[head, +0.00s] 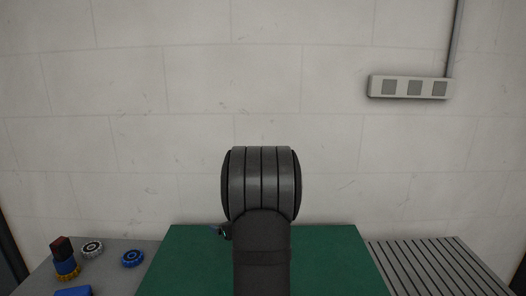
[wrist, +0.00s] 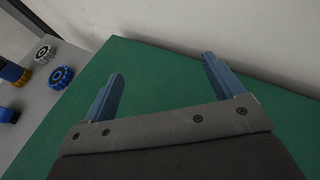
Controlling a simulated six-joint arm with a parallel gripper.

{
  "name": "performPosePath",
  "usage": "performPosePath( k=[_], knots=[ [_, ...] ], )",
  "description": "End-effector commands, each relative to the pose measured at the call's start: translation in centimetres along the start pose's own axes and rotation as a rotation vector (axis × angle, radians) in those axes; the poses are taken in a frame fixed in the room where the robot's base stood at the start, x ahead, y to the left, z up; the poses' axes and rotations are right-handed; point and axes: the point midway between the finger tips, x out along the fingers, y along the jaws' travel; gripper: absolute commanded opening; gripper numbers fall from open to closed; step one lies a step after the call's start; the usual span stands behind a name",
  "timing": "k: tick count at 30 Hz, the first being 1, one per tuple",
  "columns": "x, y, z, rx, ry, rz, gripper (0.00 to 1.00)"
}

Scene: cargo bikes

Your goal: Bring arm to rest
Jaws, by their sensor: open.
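My gripper (wrist: 163,85) shows in the wrist view with its two blue fingers spread apart and nothing between them. It is over the green mat (wrist: 150,65), near the mat's far edge by the wall. In the head view my arm stands upright in the middle and hides most of the gripper. A small dark part shows at the arm's left side there, above the green mat (head: 190,262).
On the grey surface (head: 125,252) at left are a white-and-black cog-edged piece (head: 92,249), a blue cog-edged piece (head: 132,258) and a stack with a dark red top (head: 61,247). A slotted grey panel (head: 435,265) lies right. A socket strip (head: 409,88) hangs on the wall.

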Motion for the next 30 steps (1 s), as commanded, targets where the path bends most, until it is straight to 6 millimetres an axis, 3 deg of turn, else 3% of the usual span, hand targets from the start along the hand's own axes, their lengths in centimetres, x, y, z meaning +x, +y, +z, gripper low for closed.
performPosePath(
  k=[30],
  knots=[
    [-14.1, -12.4, -8.2, 0.17, 0.001, -0.412, 0.86]
  ],
)
